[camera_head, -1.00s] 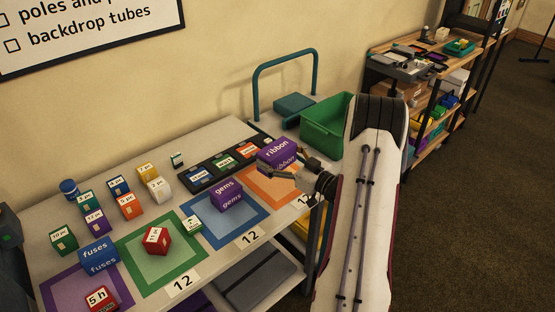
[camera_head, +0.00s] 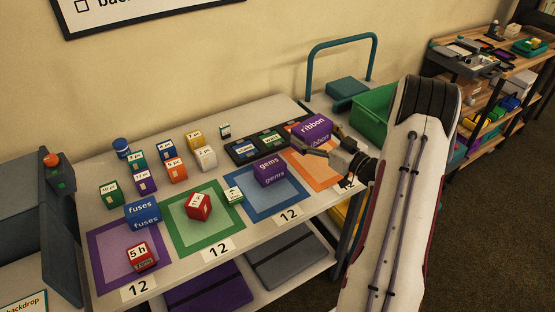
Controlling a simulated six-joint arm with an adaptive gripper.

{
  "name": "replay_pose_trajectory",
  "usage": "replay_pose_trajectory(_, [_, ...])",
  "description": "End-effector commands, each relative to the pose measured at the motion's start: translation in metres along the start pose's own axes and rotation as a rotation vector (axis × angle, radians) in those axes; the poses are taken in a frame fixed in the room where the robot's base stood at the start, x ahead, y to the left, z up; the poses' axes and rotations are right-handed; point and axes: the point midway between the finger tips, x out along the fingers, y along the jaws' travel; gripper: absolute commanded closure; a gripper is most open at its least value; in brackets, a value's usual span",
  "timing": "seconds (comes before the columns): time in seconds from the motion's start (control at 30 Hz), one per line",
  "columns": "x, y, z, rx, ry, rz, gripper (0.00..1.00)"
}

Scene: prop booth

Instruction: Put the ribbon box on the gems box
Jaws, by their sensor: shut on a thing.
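The purple ribbon box (camera_head: 312,127) is between the fingers of my gripper (camera_head: 318,146), which is shut on it. It appears over the orange-framed square at the right end of the table; its height above the table is hard to tell. The purple gems box (camera_head: 269,171) sits on the blue-framed square (camera_head: 283,202), to the left of and nearer than my gripper. Its top looks clear. The ribbon box and gems box are apart.
Several small labelled boxes stand farther back. A dark tray (camera_head: 240,153) lies behind the gems box. A green bin (camera_head: 372,112) is beyond the table.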

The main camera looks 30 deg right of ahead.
Motion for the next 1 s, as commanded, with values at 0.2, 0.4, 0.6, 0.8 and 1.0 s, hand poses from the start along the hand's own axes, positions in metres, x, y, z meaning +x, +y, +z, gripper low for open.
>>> replay_pose_trajectory(0.2, [0.033, -0.05, -0.026, -0.003, 0.002, -0.101, 0.42])
replay_pose_trajectory(0.4, [0.052, -0.094, -0.043, -0.001, 0.001, -0.185, 0.42])
replay_pose_trajectory(0.6, [0.057, -0.116, -0.05, 0.0, 0.0, -0.227, 0.42])
replay_pose_trajectory(0.8, [0.055, -0.118, -0.047, 0.0, 0.0, -0.232, 0.42])
replay_pose_trajectory(1.0, [0.055, -0.117, -0.046, 0.0, 0.0, -0.231, 0.42])
